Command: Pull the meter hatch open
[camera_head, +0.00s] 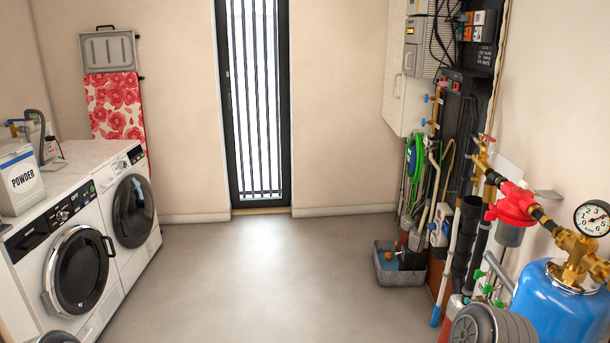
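A white wall cabinet (396,112) hangs at the upper right, beside the dark equipment panel. Its white front has a light loop handle (398,86) and looks shut. I take this front for the meter hatch, but no label confirms it. A grey unit with a small lit display (410,30) is at the cabinet's upper right. The cabinet's top is cut off by the picture edge. Neither of my grippers shows in the head view, and nothing is seen touching the cabinet.
A grey tub (400,276), pipes and a green hose (414,160) stand below the cabinet. A blue tank (560,305) with a gauge (592,218) is at the near right. Washing machines (80,270) line the left. The middle floor (270,275) is clear.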

